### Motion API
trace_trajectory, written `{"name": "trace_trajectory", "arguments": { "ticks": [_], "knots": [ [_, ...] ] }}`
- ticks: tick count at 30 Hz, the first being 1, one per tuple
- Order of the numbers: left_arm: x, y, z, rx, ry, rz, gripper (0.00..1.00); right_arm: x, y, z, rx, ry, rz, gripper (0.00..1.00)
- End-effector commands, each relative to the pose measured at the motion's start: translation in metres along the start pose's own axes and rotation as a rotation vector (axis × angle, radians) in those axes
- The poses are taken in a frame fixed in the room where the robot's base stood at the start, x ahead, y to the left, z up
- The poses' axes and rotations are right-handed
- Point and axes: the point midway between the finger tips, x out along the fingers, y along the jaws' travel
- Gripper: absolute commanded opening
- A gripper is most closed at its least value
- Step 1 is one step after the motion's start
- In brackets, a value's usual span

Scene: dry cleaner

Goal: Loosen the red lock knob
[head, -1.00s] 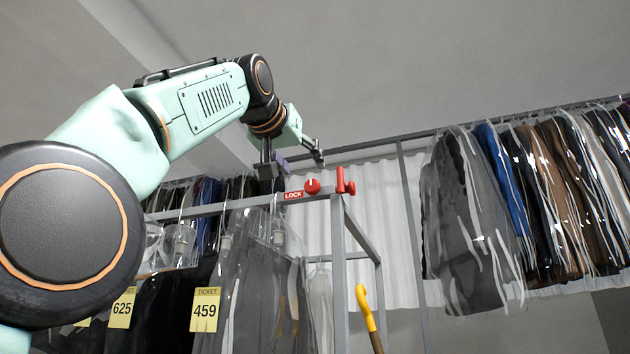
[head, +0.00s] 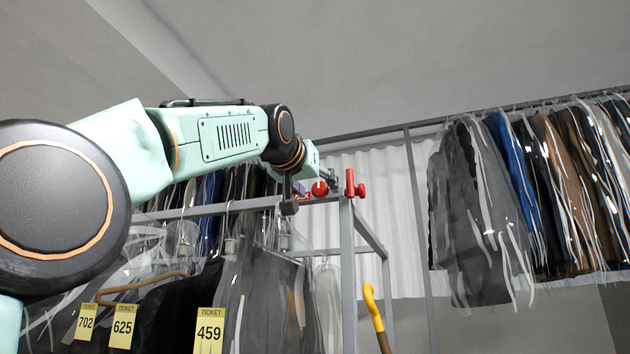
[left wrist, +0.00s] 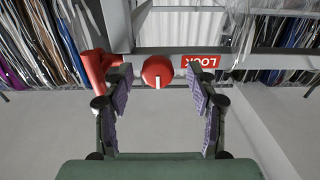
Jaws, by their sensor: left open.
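The red lock knob (head: 320,188) is on the grey rail of the rack, near its right end. In the left wrist view the knob (left wrist: 158,71) is round with a white mark, beside the red LOCK label (left wrist: 201,62), which appears upside down. My left gripper (left wrist: 160,85) is open, its two purple-padded fingers apart on either side of the knob, not visibly touching it. In the head view my left gripper (head: 312,195) is at the rail and partly covers the label. My right gripper is not in view.
A red fitting (head: 354,184) stands on the rail end close to the knob. Bagged garments with yellow tickets (head: 209,332) hang below the rail. A yellow-handled hook (head: 371,305) hangs near the post (head: 348,270). More garments (head: 470,220) hang at the right.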

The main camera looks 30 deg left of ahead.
Motion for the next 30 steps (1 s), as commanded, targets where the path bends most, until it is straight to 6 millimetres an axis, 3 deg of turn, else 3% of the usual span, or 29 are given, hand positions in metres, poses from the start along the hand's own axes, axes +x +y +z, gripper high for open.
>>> {"name": "trace_trajectory", "arguments": {
  "ticks": [8, 27, 30],
  "knots": [
    [0.0008, -0.0002, 0.0008, 0.000, 0.000, 0.000, 0.58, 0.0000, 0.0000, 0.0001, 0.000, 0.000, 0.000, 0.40],
    [0.0002, -0.0001, -0.0003, 0.000, 0.003, 0.000, 0.04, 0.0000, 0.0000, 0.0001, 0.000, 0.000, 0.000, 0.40],
    [0.0001, -0.0003, -0.0005, -0.002, 0.003, 0.000, 0.03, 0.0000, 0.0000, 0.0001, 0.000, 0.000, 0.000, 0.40]
  ]
}}
